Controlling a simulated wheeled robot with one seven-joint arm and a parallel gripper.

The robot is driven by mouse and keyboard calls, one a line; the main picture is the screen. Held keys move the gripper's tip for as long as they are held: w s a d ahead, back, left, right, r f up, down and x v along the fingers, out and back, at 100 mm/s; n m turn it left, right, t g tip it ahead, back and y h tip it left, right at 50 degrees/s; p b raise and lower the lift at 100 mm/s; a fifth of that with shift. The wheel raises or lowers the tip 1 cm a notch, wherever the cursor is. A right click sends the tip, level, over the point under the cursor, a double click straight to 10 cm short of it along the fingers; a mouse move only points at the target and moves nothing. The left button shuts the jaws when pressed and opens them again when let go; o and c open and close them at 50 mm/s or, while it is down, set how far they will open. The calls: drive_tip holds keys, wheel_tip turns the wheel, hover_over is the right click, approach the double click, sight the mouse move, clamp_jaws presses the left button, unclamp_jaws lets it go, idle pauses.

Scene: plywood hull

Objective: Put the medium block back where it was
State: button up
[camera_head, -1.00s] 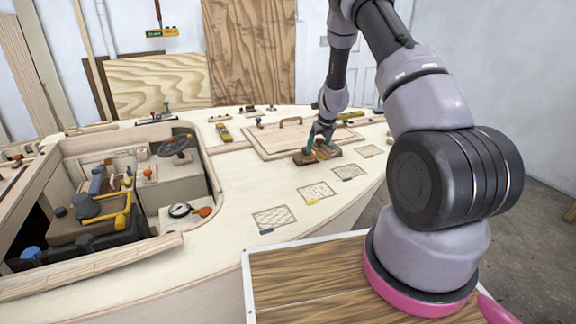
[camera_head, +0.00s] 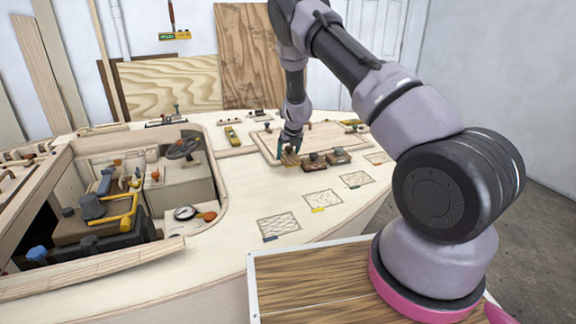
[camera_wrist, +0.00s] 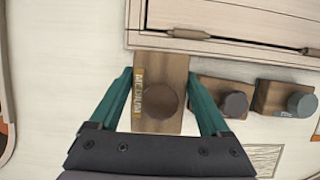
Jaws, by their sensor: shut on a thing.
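The medium block (camera_wrist: 153,78) is a wooden block with a round dark brown knob and a yellow label reading MEDIUM. My gripper (camera_wrist: 160,74) has its teal fingers on the block's left and right sides, shut on it. In the head view my gripper (camera_head: 290,147) points down over the block (camera_head: 290,160) at the left end of a short row of blocks, by the near edge of the raised hatch panel. I cannot tell whether the block touches the deck. Outlined patches with coloured tags lie on the deck: crosshatched (camera_head: 279,225), wavy-marked (camera_head: 321,200), dotted (camera_head: 356,179) and a farther one (camera_head: 378,158).
Two other knobbed blocks (camera_wrist: 222,98) (camera_wrist: 286,98) stand close to the right of the held one. The hatch panel (camera_head: 335,136) lies just behind. The open cockpit (camera_head: 130,185) with tools is at the left.

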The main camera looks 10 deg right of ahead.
sight(288, 170)
drive_tip(key=shift+f, duration=2.3)
drive_tip(key=shift+f, duration=0.15)
drive_tip(key=o, duration=1.4)
drive_tip(key=shift+o, duration=0.2)
